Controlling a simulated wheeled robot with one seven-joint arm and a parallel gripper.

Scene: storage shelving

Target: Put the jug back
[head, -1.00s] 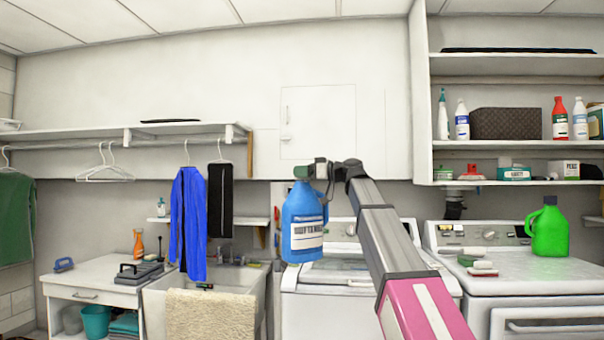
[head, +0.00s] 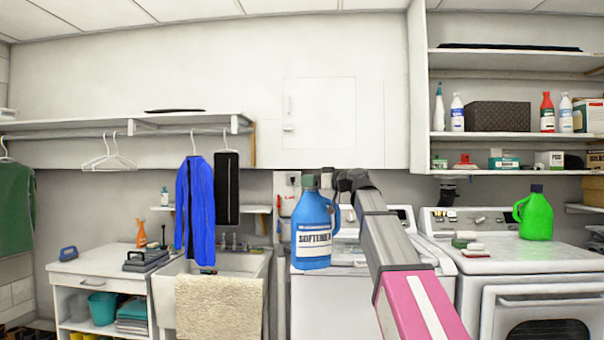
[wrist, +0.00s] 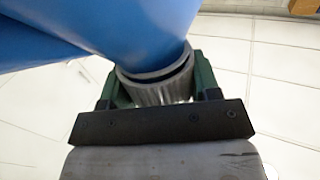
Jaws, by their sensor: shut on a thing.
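A blue jug with a white "SOFTENER" label (head: 314,240) hangs upright in the head view, in front of the left white washer (head: 375,285). My gripper (head: 326,181) is shut on the jug's neck at its top. In the wrist view, the green fingers of my gripper (wrist: 160,88) lie on both sides of a grey ring at the neck, with the blue jug body (wrist: 110,35) beyond. I cannot tell whether the jug's base touches anything. A green jug with a dark cap (head: 535,215) stands on the right machine (head: 490,258).
Right wall shelves (head: 480,138) hold bottles, a dark woven box (head: 497,116) and small boxes. Small items (head: 468,242) lie on the right machine. A sink with a beige towel (head: 220,305) and hanging blue clothing (head: 195,208) are at the left.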

